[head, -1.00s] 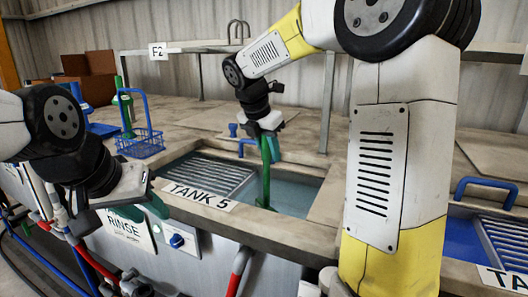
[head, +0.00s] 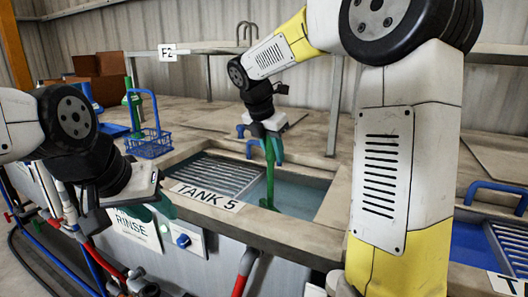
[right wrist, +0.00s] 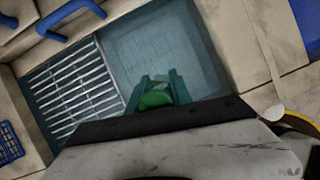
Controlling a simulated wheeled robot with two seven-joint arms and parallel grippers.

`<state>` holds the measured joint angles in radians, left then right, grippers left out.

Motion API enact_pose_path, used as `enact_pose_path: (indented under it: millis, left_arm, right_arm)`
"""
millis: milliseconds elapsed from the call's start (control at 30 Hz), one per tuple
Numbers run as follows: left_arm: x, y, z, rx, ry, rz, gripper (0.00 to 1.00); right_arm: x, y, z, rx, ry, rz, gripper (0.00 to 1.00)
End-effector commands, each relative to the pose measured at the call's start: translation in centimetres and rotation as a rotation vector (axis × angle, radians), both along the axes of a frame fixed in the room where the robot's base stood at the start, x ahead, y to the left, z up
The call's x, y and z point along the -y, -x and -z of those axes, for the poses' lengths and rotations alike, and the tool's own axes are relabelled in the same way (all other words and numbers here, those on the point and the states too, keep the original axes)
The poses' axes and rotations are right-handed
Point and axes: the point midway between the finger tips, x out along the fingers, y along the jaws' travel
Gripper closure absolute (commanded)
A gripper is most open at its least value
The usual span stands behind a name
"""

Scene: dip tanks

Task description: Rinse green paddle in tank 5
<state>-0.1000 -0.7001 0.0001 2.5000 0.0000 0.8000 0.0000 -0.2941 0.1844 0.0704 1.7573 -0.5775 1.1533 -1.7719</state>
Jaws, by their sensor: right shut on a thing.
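The green paddle (head: 270,180) hangs down into tank 5, its lower end at the water near the front edge. My right gripper (head: 268,142) is shut on the paddle's upper end, above the tank. In the right wrist view the paddle's green top (right wrist: 156,99) shows between the green fingers. Tank 5 (head: 312,196) holds pale blue water, with a slatted rack (head: 218,174) on its left side. The front rim carries the TANK 5 label (head: 206,196). My left gripper (head: 153,212) is in front of the bench near the RINSE sign, its green fingers apart and empty.
Brown boxes (head: 98,88) stand at the back left. A neighbouring tank with a blue handle (head: 492,190) is at the right.

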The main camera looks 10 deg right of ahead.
Motion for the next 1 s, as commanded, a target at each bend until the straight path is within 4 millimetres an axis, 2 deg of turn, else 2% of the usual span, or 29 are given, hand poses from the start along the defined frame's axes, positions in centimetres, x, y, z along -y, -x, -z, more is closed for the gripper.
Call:
enact_pose_path:
  millis: [233,600,1000]
  left_arm:
    - [0.0,0.0,0.0,0.0,0.0,0.0,0.64]
    - [0.0,0.0,0.0,0.0,0.0,0.0,0.64]
    - [0.0,0.0,0.0,0.0,0.0,0.0,0.64]
  right_arm:
    - [0.2,0.1,-0.1,0.002,0.0,0.001,1.0]
    - [2.0,1.4,-0.1,0.001,0.0,0.0,1.0]
    - [-0.6,-0.4,0.0,0.002,0.0,-0.002,1.0]
